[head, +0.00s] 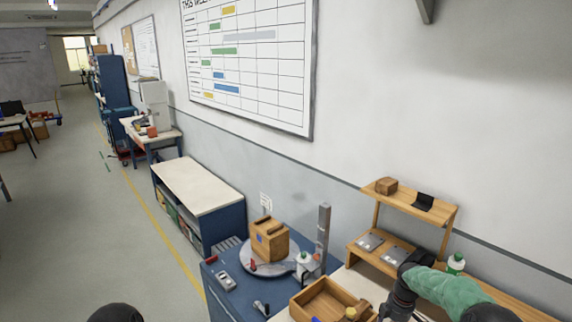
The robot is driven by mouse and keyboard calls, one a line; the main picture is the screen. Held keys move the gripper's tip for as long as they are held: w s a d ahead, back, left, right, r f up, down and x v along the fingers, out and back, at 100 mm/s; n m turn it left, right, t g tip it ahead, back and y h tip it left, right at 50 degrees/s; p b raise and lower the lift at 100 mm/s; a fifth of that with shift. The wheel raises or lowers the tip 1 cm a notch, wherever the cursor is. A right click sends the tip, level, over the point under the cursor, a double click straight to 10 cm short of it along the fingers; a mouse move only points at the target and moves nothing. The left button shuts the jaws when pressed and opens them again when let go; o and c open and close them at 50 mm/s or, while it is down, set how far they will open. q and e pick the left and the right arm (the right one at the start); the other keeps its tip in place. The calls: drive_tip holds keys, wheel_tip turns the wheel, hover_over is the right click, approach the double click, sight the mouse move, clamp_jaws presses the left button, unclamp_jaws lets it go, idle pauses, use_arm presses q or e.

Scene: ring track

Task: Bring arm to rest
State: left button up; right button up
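My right arm comes in from the lower right in a green sleeve. It bends at a dark joint and points down over the near worktop. The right gripper (392,308) is a small dark shape at the bottom of the picture, right of a wooden tray (312,298). Its fingers are too small and cut off to tell open from shut. Of my left side only a dark rounded part shows at the bottom left; the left gripper is out of view.
A blue bench (222,300) bears a round turntable (252,266) with a cardboard box (269,240). A grey post (323,235) stands beside it. A wooden shelf (441,215) stands behind my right arm. The left floor is mostly clear.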

drive_tip(key=s+a+f+m, duration=0.2)
drive_tip(key=s+a+f, duration=0.2)
drive_tip(key=f, duration=0.1)
drive_tip(key=s+a+f+m+y, duration=0.1)
drive_tip(key=s+a+f+m, duration=0.2)
drive_tip(key=s+a+f, duration=0.2)
drive_tip(key=s+a+f+m+y, duration=0.1)
drive_tip(key=s+a+f+m, duration=0.2)
drive_tip(key=s+a+f, duration=0.1)
drive_tip(key=shift+s+a+f, duration=0.15)
drive_tip(key=shift+a+f, duration=0.05)
drive_tip(key=shift+f, duration=0.25)
drive_tip(key=shift+s+a+f, duration=0.15)
drive_tip(key=shift+f, duration=0.25)
drive_tip(key=s+a+f+m, duration=0.1)
drive_tip(key=s+a+m, duration=0.2)
drive_tip(key=s, duration=0.4)
drive_tip(key=s+a+f+m+y, duration=0.1)
drive_tip(key=s+a+m, duration=0.25)
drive_tip(key=s, duration=0.35)
drive_tip(key=s+a+f+m, duration=0.15)
drive_tip(key=s+m, duration=0.25)
drive_tip(key=s, duration=0.4)
wheel_tip(320, 180, down, 12)
drive_tip(key=w+a+n+b, duration=0.1)
drive_tip(key=w+a+b, duration=0.1)
drive_tip(key=b, duration=1.2)
drive_tip(key=shift+w, duration=0.4)
